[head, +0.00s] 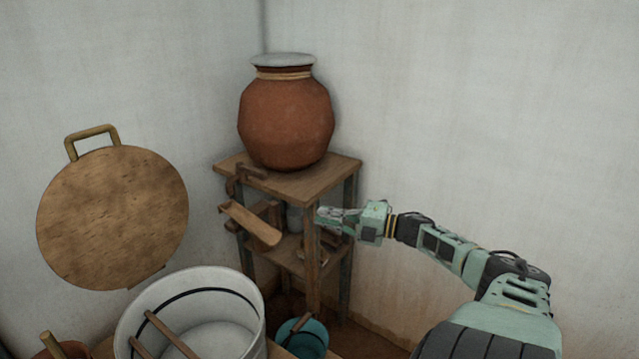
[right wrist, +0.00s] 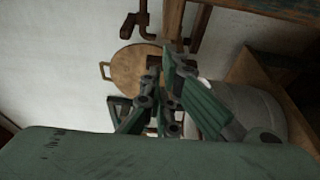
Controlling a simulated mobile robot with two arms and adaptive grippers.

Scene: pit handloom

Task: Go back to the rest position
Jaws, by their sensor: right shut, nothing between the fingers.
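My right gripper (head: 338,216) reaches in from the right in the head view, in front of the wooden stand's right side, below its top. It is shut with nothing held. In the right wrist view its green fingers (right wrist: 180,95) fill the middle. My left gripper does not show in either view. A large clay pot (head: 286,122) with a pale lid stands upright on the wooden stand (head: 310,182). A brown trough-like spout (head: 252,223) juts out at the stand's front left, apart from the gripper.
A round wooden board (head: 112,215) with a handle hangs on the left wall. A white tub (head: 190,303) with sticks and a teal bucket (head: 303,338) stand low in front. Shelf items sit under the stand top. Bare wall lies to the right.

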